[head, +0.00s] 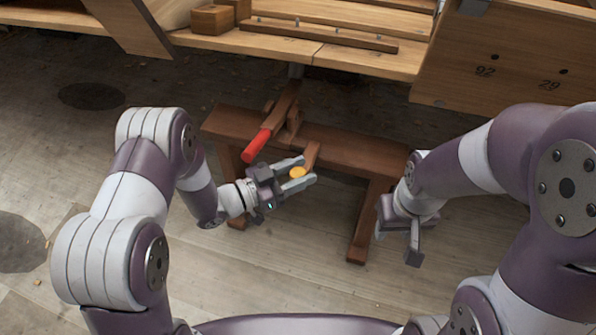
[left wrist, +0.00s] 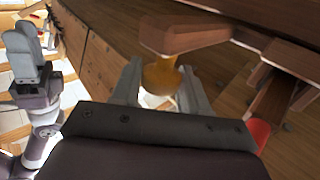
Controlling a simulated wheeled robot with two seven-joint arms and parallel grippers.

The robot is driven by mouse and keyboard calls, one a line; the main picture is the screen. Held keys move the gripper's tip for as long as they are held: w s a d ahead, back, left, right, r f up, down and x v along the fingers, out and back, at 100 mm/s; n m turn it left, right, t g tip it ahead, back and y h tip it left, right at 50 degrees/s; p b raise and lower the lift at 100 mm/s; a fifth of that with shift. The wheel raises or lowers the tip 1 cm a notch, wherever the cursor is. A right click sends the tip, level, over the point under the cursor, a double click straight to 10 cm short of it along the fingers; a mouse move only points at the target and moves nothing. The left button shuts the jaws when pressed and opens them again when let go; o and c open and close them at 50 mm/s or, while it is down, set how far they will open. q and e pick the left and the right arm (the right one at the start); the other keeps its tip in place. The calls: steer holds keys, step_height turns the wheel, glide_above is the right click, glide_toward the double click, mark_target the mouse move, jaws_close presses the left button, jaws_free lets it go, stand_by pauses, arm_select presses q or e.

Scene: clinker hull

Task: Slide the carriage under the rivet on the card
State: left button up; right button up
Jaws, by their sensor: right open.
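A round yellow knob (head: 297,172) sits at the end of a short wooden arm (head: 311,154) on the wooden trestle (head: 350,151). My left gripper (head: 298,175) has a finger on each side of the knob and appears shut on it. In the left wrist view the knob (left wrist: 160,76) fills the space between the fingers, below the wooden arm (left wrist: 185,38). I cannot tell for sure which part is the carriage. My right gripper (head: 398,247) hangs open and empty, right of the trestle. I cannot make out a card.
A red-handled wooden lever (head: 257,145) stands on the trestle, left of the knob. A wooden bench (head: 300,48) behind carries a strip (head: 325,35) with several small pegs. A wooden panel (head: 505,75) at right shows 92 and 29 beside dark dots. The floor in front is clear.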

arm_select(q)
steer(key=shift+w+a, duration=0.1)
steer(key=shift+a, duration=0.1)
jaws_close()
steer(key=w+a, duration=0.3)
steer(key=a, duration=0.6)
steer(key=shift+p, duration=0.45)
steer(key=shift+a, duration=0.1)
steer(key=o, duration=1.1)
jaws_free()
steer(key=p+v, duration=0.3)
steer(key=v, duration=0.9)
steer(key=shift+s+a+p, duration=0.2)
steer(key=shift+a+p, duration=0.05)
steer(key=shift+p, duration=0.05)
